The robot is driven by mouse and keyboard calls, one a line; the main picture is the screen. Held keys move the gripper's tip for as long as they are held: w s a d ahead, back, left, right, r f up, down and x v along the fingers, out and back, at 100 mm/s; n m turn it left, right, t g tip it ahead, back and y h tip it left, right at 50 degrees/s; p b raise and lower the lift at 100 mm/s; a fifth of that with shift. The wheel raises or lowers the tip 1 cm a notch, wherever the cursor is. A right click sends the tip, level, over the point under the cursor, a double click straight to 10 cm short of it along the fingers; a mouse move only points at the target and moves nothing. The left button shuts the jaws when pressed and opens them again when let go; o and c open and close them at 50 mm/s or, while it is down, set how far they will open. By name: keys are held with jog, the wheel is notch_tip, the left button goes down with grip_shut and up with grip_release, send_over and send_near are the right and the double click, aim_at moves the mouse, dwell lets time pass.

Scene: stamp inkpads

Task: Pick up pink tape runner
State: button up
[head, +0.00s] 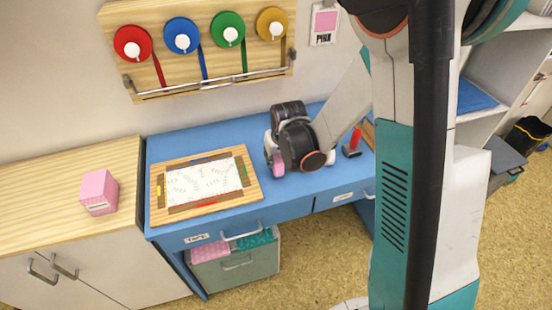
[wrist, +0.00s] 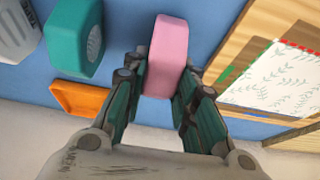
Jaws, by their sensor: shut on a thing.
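The pink tape runner (wrist: 166,52) is a smooth, rounded pink block in the wrist view. It sits between the two fingers of my gripper (wrist: 163,95), which is shut on it. In the head view the pink tape runner (head: 279,165) shows just under my gripper (head: 276,158), at the blue desk to the right of the wooden board. My gripper and wrist hide part of it there. I cannot tell whether it touches the desk top.
A wooden board with a patterned white sheet (head: 205,184) lies left on the blue desk (head: 210,137). A teal block (wrist: 74,38) and an orange piece (wrist: 80,99) lie beside the runner. A red-handled stamp (head: 355,141) stands right. A pink box (head: 99,192) sits on the left cabinet.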

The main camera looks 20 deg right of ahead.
notch_tip(320, 180, up, 19)
jog(key=p, duration=0.7)
jog(key=shift+r, duration=0.1)
jog(key=o, duration=0.6)
jog(key=shift+c, duration=0.2)
jog(key=c, duration=0.4)
